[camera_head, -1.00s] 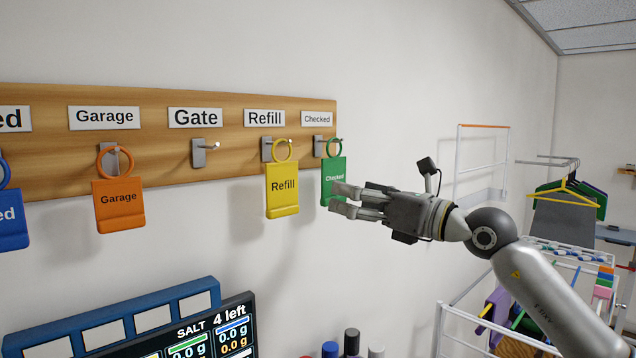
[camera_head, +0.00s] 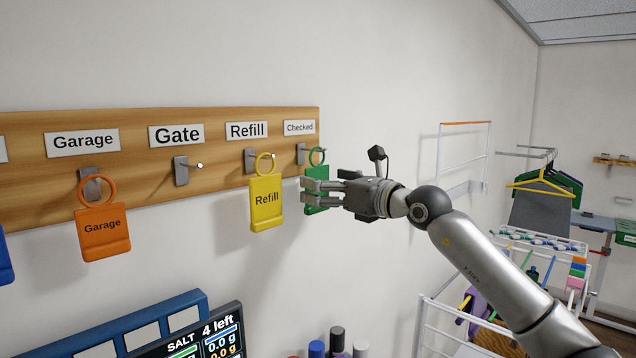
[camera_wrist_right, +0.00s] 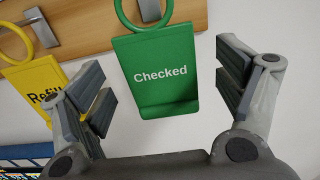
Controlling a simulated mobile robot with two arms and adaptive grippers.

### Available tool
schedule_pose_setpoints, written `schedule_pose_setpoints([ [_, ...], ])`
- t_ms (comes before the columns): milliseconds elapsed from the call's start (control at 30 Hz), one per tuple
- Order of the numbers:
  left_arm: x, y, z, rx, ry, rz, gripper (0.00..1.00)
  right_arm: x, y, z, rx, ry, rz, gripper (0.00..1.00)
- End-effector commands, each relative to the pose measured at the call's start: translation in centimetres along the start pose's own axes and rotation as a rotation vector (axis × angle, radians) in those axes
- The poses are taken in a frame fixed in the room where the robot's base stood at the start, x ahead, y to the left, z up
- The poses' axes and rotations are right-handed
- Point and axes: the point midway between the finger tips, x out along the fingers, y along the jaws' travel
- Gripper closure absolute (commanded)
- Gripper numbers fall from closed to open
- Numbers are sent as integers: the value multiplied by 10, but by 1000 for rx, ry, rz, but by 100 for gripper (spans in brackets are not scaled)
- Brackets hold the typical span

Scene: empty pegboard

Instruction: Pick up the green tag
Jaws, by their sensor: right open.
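The green tag (camera_head: 316,203) hangs by its ring from the hook under the "Checked" label (camera_head: 299,128) at the right end of the wooden board. In the head view my right gripper (camera_head: 318,192) is in front of it and hides much of it. In the right wrist view the green tag (camera_wrist_right: 160,75), marked "Checked", shows between the open fingers of my right gripper (camera_wrist_right: 165,95), with a gap on each side. The fingers do not touch it. My left gripper is not in view.
A yellow "Refill" tag (camera_head: 266,203) hangs just left of the green one, and its corner (camera_wrist_right: 35,85) is near the left finger in the wrist view. An orange "Garage" tag (camera_head: 103,232) hangs further left. The "Gate" hook (camera_head: 182,170) is empty. A display (camera_head: 215,335) is below.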

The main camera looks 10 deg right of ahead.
Motion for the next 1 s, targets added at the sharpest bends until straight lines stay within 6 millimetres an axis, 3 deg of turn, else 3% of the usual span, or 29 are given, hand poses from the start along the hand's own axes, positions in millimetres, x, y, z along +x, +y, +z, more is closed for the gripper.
schedule_pose_setpoints([
  [33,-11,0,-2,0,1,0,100,7,0,4,3,1,1,12],
  [200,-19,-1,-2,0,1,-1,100,22,0,2,3,0,1,12],
  [500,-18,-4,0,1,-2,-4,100,25,0,0,0,-1,1,14],
  [800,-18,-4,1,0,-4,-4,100,24,0,0,1,-1,1,52],
  [1000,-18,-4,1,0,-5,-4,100,24,0,0,1,-1,0,55],
])
